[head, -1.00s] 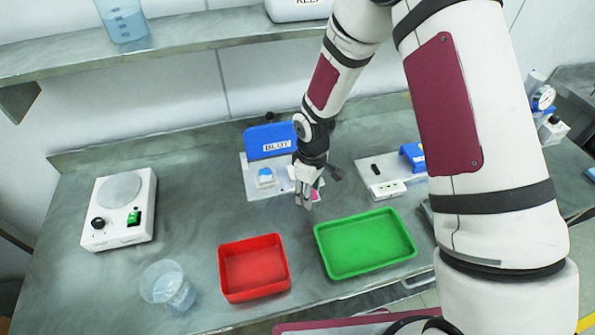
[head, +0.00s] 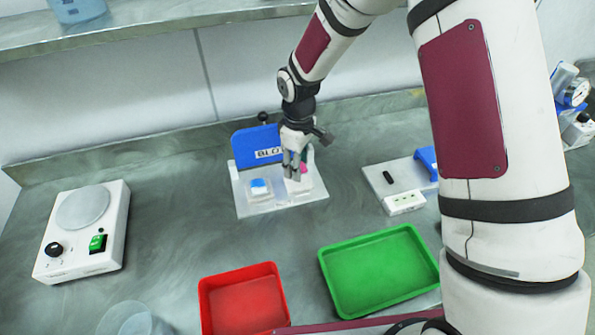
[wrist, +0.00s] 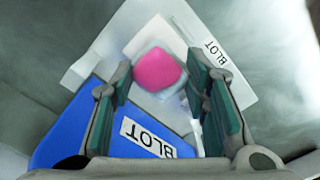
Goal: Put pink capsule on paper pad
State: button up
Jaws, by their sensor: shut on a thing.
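My gripper (head: 293,176) is shut on the pink capsule (wrist: 160,69), which has a rounded pink top and a pale lower part. A little of its pink shows beside the fingers in the head view (head: 304,168). The gripper points down over the right part of the blot station. The white paper pad (head: 306,190) lies there, partly hidden by the fingers; its pale square also shows beneath the capsule in the wrist view (wrist: 152,38). I cannot tell whether the capsule touches the pad.
A blue-topped piece (head: 259,187) sits on the station's left part. The upright blue BLOT plate (head: 245,146) stands behind. A red tray (head: 240,300), a green tray (head: 378,270) and a white device (head: 82,232) stand around. Bench between station and trays is clear.

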jog(key=shift+f+b, duration=0.4)
jog(key=shift+f, duration=1.3)
jog(key=shift+f, duration=0.1)
jog(key=o, duration=0.9)
jog(key=shift+f, duration=0.1)
